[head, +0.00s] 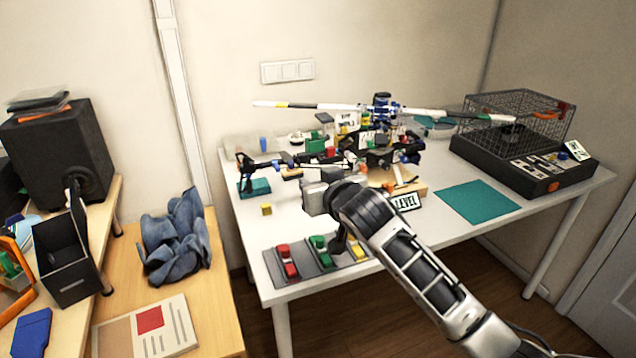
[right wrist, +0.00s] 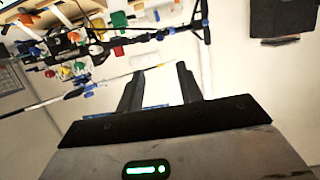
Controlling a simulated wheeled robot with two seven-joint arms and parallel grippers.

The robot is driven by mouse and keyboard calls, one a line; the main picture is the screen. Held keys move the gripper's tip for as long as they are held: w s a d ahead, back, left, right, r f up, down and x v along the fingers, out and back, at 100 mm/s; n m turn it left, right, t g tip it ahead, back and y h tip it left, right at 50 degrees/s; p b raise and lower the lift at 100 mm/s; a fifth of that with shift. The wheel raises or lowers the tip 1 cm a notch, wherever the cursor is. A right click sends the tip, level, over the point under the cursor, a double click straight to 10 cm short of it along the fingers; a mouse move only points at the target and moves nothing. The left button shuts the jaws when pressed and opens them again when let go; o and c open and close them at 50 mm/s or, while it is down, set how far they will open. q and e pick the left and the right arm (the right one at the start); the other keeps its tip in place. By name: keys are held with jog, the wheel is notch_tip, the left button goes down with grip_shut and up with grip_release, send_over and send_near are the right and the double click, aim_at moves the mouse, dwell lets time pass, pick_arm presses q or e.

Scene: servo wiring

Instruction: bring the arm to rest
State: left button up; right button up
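My right arm reaches in from the lower right of the head view, over the white table (head: 250,212). Its hand is near the front middle of the table, and the fingertips are hard to make out there. In the right wrist view my right gripper (right wrist: 158,80) has its two dark fingers apart, with only a bright pale surface showing between them. It holds nothing that I can see. My left gripper is not in view.
A drone (head: 381,106) with long arms stands among several small parts. Coloured blocks sit on a grey tray (head: 302,270) at the front. A teal mat (head: 476,203) lies right, beside a wire cage (head: 520,115) on a black box. A blue cloth (head: 172,240) lies on the wooden desk.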

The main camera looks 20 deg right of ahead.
dwell(0.3)
jog(key=s+a+f+n+g+y, duration=0.1)
jog(key=s+a+f, duration=0.1)
jog(key=s+f, duration=0.5)
jog(key=s+a+f+n+g+y, duration=0.1)
jog(key=s+a+f, duration=0.2)
jog(key=s+f, duration=0.45)
jog(key=s+f+g, duration=0.1)
jog(key=s+f, duration=0.4)
jog(key=s, duration=0.3)
jog(key=s+a+f+g, duration=0.1)
jog(key=s+f, duration=0.4)
jog(key=s, duration=0.3)
jog(key=shift+s+a+f+y, duration=0.2)
jog(key=shift+s+f+y, duration=0.1)
jog(key=shift+y, duration=0.1)
dwell(0.5)
